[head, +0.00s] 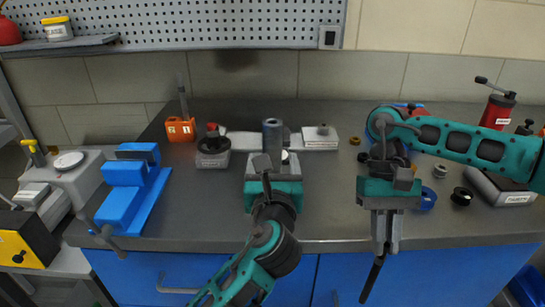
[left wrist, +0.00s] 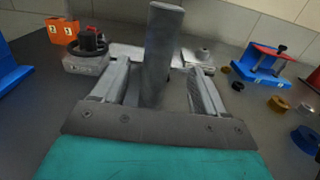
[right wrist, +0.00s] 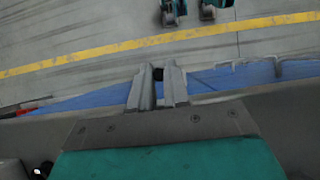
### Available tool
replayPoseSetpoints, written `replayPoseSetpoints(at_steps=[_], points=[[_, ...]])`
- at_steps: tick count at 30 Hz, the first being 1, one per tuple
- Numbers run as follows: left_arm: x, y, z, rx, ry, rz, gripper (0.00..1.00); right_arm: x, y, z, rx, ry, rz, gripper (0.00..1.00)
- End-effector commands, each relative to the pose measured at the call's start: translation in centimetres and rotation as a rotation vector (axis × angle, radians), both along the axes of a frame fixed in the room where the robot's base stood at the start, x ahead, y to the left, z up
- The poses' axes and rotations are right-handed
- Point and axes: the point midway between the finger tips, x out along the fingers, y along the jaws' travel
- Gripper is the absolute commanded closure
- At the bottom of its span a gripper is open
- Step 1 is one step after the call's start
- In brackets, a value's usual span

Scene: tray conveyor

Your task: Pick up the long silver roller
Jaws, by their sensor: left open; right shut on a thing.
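The long silver roller (head: 272,135) stands upright on the bench beside a flat light fixture; it also shows in the left wrist view (left wrist: 163,50). My left gripper (head: 268,162) is open, and in the left wrist view its fingers (left wrist: 158,82) lie on either side of the roller. Visible gaps remain between the fingers and the roller, and its lower end is partly hidden. My right gripper (head: 385,248) points down in front of the bench edge, shut on a dark thin rod (head: 371,280). Only the rod's dark end (right wrist: 158,74) shows in the right wrist view.
The light fixture (head: 316,142) lies behind the roller. A black round part on a grey base (head: 213,152) and an orange block (head: 181,130) are to its left. A blue fixture (head: 130,195) stands further left. Several rings, one blue (head: 427,199), lie at right.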

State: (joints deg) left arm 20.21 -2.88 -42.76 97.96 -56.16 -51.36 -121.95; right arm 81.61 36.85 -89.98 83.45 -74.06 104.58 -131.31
Motion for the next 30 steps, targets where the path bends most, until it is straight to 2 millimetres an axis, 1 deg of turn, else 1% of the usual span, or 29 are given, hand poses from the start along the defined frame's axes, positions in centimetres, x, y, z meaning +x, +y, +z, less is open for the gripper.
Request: replayPoseSetpoints(at_steps=[1, 3, 8, 15, 18, 26, 30], points=[[0.8, 0.0, -0.1, 0.001, -0.001, 0.001, 0.27, 0.0, 0.0, -0.2, 0.000, 0.000, 0.000, 1.00], [1.4, 0.0, 0.0, 0.000, 0.000, 0.001, 0.27, 0.0, 0.0, -0.2, 0.001, 0.000, 0.000, 1.00], [2.5, 0.0, -0.1, -0.001, 0.000, 0.000, 0.27, 0.0, 0.0, -0.4, 0.001, 0.000, 0.000, 1.00], [6.0, 0.2, 0.0, -0.001, 0.000, 0.000, 0.27, 0.0, 0.0, -1.1, 0.001, 0.000, 0.000, 1.00], [6.8, 0.2, 0.0, -0.001, 0.001, 0.000, 0.27, 0.0, 0.0, -1.2, 0.001, -0.001, 0.000, 1.00], [7.0, 0.2, 0.0, -0.002, 0.001, -0.001, 0.27, 0.0, 0.0, -1.2, 0.001, -0.001, 0.000, 1.00], [7.0, 0.2, 0.0, -0.002, 0.001, -0.001, 0.40, 0.0, 0.0, -1.2, 0.001, -0.001, 0.000, 1.00]])
